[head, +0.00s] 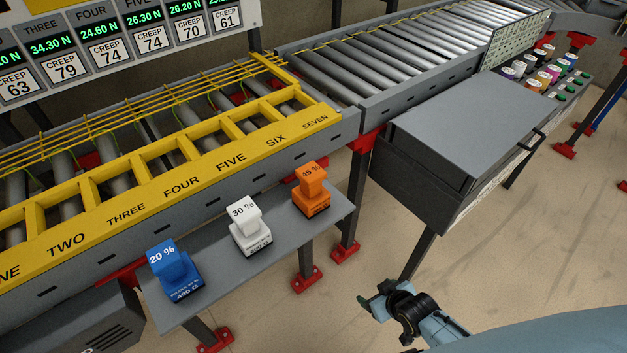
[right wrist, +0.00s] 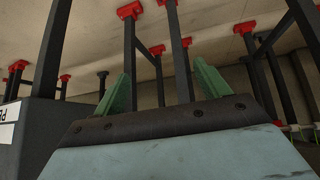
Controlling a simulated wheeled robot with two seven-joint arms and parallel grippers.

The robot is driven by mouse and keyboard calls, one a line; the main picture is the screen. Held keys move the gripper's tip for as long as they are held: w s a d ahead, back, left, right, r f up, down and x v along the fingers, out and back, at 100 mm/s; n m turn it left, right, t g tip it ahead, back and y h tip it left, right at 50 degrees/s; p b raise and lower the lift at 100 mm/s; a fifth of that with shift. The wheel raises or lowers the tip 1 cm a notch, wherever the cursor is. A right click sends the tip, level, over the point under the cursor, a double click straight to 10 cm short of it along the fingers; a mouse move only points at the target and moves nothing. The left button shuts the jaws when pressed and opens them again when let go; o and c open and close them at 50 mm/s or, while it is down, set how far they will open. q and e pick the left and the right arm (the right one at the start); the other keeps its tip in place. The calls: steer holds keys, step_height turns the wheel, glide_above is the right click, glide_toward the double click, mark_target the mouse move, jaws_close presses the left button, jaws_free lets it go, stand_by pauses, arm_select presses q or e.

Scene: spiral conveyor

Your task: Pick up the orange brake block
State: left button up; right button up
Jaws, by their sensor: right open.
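The orange brake block (head: 312,190), marked 45 %, stands upright at the right end of a narrow grey shelf (head: 221,272). A white block (head: 248,228) marked 30 % and a blue block (head: 174,272) marked 20 % stand to its left on the same shelf. My right gripper (head: 374,303) is below and to the right of the orange block, apart from it. In the right wrist view its two green fingers (right wrist: 160,85) are spread with nothing between them. My left gripper is not in view.
The yellow-railed conveyor (head: 215,172) runs behind the shelf. A grey cabinet (head: 466,120) on black legs stands to the right, with several coloured spools (head: 540,63) beyond it. Open floor (head: 520,240) lies in front.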

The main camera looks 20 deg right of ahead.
steer(key=w+a+r+t+y+p, duration=0.1)
steer(key=w+r, duration=0.3)
steer(key=r, duration=0.4)
steer(key=w+a+r+t+p, duration=0.15)
steer(key=w+r, duration=0.25)
steer(key=r, duration=0.4)
steer(key=n+t+y+p, duration=0.2)
steer(key=t+y, duration=0.1)
glide_toward(310, 170)
steer(key=x, duration=0.3)
steer(key=b+x, duration=0.1)
steer(key=x, duration=0.1)
steer(key=shift+w+d+f, duration=0.15)
steer(key=shift+w+d, duration=0.1)
steer(key=shift+w, duration=0.1)
steer(key=shift+a+f+b+x, duration=0.1)
steer(key=shift+a+b+x, duration=0.05)
steer(key=shift+x, duration=1.4)
steer(key=shift+a+f+b+x, duration=0.1)
steer(key=shift+b+x, duration=0.05)
steer(key=shift+x, duration=1.35)
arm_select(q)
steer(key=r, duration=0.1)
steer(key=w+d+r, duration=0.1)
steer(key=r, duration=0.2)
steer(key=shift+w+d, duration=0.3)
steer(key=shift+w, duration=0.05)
arm_select(e)
steer(key=shift+s, duration=0.25)
steer(key=shift+c, duration=0.2)
